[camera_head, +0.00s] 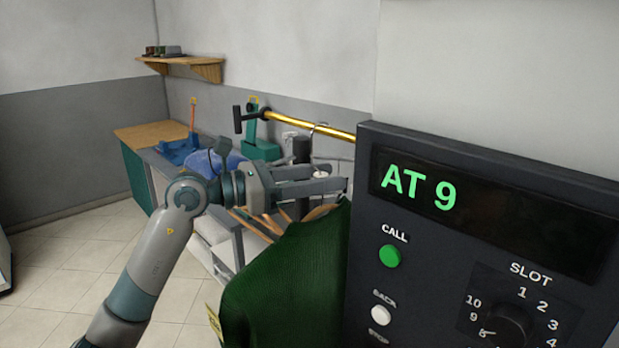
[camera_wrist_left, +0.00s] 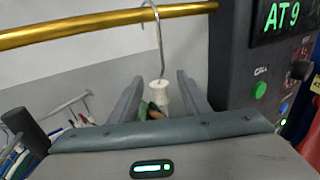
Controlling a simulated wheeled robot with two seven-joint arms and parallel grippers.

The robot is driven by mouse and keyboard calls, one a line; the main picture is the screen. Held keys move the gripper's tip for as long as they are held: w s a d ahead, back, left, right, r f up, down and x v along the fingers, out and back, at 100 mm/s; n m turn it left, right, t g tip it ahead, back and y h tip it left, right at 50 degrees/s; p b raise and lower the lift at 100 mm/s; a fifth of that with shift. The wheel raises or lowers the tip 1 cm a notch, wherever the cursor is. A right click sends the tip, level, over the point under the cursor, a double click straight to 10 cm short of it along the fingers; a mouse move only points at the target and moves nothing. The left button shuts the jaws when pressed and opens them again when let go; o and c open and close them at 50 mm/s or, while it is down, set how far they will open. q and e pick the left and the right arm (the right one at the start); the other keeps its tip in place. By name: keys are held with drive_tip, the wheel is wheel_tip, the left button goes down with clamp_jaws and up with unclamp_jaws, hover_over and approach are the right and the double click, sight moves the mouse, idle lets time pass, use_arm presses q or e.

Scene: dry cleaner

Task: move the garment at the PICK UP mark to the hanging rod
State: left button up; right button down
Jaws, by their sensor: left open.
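A dark green knitted garment (camera_head: 290,285) hangs on a wooden hanger beside the control panel; a yellow tag shows at its lower left. The hanger's metal hook (camera_wrist_left: 158,40) reaches up to a golden rod (camera_head: 310,125), which also crosses the top of the left wrist view (camera_wrist_left: 95,23). Below the hook is a white neck piece (camera_wrist_left: 160,96). My left gripper (camera_head: 337,177) is open, with its fingers on either side of the white neck; contact cannot be told. No PICK UP lettering is legible. My right gripper is not in view.
A dark control panel (camera_head: 480,240) reading "AT 9" stands close to the right of my left gripper and the garment. Behind are a counter (camera_head: 145,134) with a blue item, a green machine (camera_head: 258,145) and a wall shelf (camera_head: 182,62).

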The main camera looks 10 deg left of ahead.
use_arm(q)
drive_tip(key=shift+a, duration=0.1)
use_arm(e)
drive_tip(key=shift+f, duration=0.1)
use_arm(q)
drive_tip(key=b+v, duration=0.7)
drive_tip(key=v, duration=1)
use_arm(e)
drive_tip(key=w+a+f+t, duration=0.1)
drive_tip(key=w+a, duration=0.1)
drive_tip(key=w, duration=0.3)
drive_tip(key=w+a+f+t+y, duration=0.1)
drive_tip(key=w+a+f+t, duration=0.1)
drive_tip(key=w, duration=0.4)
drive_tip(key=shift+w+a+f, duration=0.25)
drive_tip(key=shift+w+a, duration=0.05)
use_arm(q)
drive_tip(key=shift+s, duration=0.15)
drive_tip(key=shift+s+a+f+b, duration=0.1)
drive_tip(key=shift+s+a+b, duration=0.1)
drive_tip(key=shift+b, duration=0.25)
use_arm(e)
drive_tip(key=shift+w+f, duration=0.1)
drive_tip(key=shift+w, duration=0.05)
